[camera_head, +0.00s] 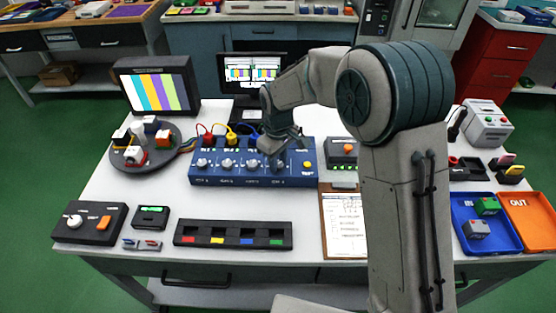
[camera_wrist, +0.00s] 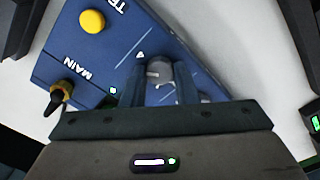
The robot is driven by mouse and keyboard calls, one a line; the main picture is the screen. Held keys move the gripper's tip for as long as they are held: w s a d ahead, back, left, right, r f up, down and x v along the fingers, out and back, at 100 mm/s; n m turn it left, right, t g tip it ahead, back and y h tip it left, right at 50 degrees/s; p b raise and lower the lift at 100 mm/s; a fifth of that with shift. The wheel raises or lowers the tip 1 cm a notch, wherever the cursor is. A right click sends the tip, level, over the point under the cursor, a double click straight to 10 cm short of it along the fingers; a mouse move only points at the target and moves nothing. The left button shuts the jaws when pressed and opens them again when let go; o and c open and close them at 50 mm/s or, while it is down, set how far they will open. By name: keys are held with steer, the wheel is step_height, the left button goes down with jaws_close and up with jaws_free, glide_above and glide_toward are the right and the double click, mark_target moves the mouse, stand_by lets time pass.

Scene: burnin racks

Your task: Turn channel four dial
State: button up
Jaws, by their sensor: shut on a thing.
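The blue control panel (camera_head: 240,180) stands on the white table with a row of dials along it. My gripper (camera_head: 277,155) is at the right end of that row and hides the fourth dial in the head view. In the wrist view, a round grey dial (camera_wrist: 160,70) with a pale pointer mark sits between the two fingers of my gripper (camera_wrist: 161,78). The fingers are shut on its sides. I cannot read the channel label beside it.
A yellow button (camera_wrist: 92,21) and a black toggle marked MAIN (camera_wrist: 58,97) are close to the gripper. A clipboard (camera_head: 344,225) and a small box with an orange button (camera_head: 343,150) lie to the right.

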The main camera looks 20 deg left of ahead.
mark_target(279, 163)
steer(key=shift+n, duration=1)
steer(key=o, duration=1)
step_height(279, 163, up, 14)
steer(key=shift+f, duration=0.1)
steer(key=shift+d, duration=0.1)
